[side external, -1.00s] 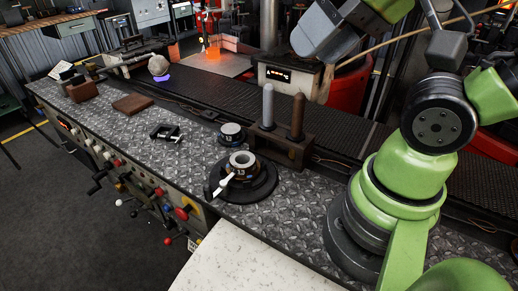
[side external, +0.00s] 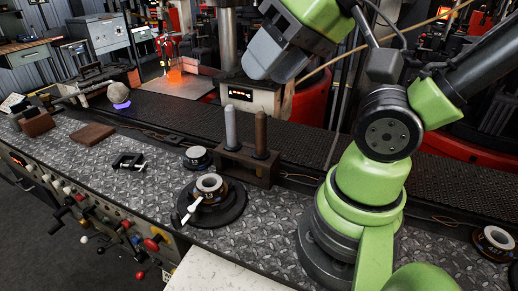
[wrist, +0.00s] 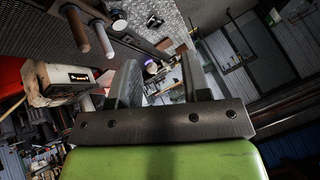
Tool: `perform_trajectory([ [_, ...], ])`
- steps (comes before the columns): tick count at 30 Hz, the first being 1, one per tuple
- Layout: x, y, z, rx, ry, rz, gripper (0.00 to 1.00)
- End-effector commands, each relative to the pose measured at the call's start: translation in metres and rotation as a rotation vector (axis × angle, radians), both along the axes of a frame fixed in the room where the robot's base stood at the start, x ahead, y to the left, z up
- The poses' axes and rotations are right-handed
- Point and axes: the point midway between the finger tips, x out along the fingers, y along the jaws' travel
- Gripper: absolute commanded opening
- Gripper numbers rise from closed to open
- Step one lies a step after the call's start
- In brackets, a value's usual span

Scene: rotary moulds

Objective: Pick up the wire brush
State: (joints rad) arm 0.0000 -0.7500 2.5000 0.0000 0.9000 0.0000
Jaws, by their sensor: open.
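I cannot make out a clear wire brush in either view. A flat brown block (side external: 92,134) and a thicker brown block (side external: 37,124) lie on the left part of the metal bench, too small to identify. My gripper (side external: 266,60) is raised at the top of the side view, well above the bench and far to the right of those blocks. In the wrist view my gripper (wrist: 160,82) shows two grey fingers apart with nothing between them.
A mould with a round base (side external: 222,210) and a smaller ring (side external: 197,157) sit mid-bench. A stand with two upright rods (side external: 255,165) is beside them. A black clamp (side external: 128,161) lies left of them. The diamond-plate bench (side external: 150,190) has clear patches.

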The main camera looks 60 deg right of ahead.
Motion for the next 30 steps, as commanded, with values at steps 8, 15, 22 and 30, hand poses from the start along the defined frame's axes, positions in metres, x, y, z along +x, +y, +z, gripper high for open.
perform_trajectory([
  [8, 0.0, 0.0, 0.0, 0.0, 0.0, 0.0, 0.43],
  [15, 0.0, 0.0, 0.0, 0.0, 0.0, 0.0, 0.56],
  [22, 0.001, -0.001, 0.0, -0.001, 0.005, -0.004, 0.56],
  [30, 0.038, -0.037, -0.012, -0.044, 0.206, -0.147, 0.56],
])
